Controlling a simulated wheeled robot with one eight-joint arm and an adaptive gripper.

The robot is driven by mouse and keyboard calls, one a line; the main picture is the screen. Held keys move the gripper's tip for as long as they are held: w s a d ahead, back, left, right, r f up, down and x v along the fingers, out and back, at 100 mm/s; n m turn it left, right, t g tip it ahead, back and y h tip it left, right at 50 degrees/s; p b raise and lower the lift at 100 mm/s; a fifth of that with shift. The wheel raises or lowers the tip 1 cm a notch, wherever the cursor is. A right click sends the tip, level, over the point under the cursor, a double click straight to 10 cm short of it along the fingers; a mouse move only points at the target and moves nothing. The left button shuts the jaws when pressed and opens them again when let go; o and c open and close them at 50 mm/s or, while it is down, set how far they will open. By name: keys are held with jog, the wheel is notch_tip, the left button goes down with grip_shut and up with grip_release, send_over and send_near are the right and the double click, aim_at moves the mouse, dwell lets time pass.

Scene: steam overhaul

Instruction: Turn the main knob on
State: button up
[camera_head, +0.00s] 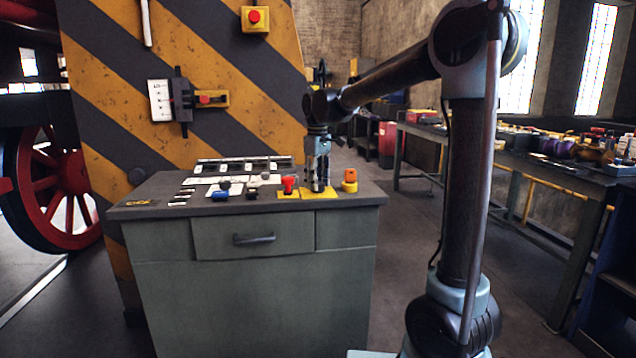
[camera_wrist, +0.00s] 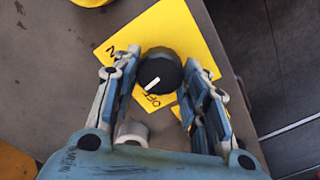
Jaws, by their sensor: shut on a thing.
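The main knob (camera_wrist: 160,72) is a round black knob with a white pointer line. It sits on a yellow plate (camera_wrist: 190,22) that also shows on the console top in the head view (camera_head: 327,194). The white line points down and left in the wrist view, towards the printed "OFF"; a letter "N" shows at the plate's left corner. My gripper (camera_wrist: 161,66) has a finger on each side of the knob and is shut on it. In the head view my gripper (camera_head: 318,186) points straight down at the plate and hides most of the knob.
The grey console (camera_head: 150,195) carries a red switch (camera_head: 289,184) left of my gripper and an orange button on a yellow base (camera_head: 350,186) to its right. Several small switches and labels lie further left. A striped panel (camera_head: 230,80) stands behind. Workbenches (camera_head: 560,174) stand right.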

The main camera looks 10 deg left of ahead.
jog(key=m, duration=0.5)
jog(key=shift+w+m, duration=0.15)
jog(key=shift+m, duration=0.25)
jog(key=m, duration=0.5)
dwell(0.4)
jog(key=o, duration=1.1)
jog(key=shift+d, duration=0.1)
jog(key=shift+c, duration=0.2)
notch_tip(320, 180, up, 12)
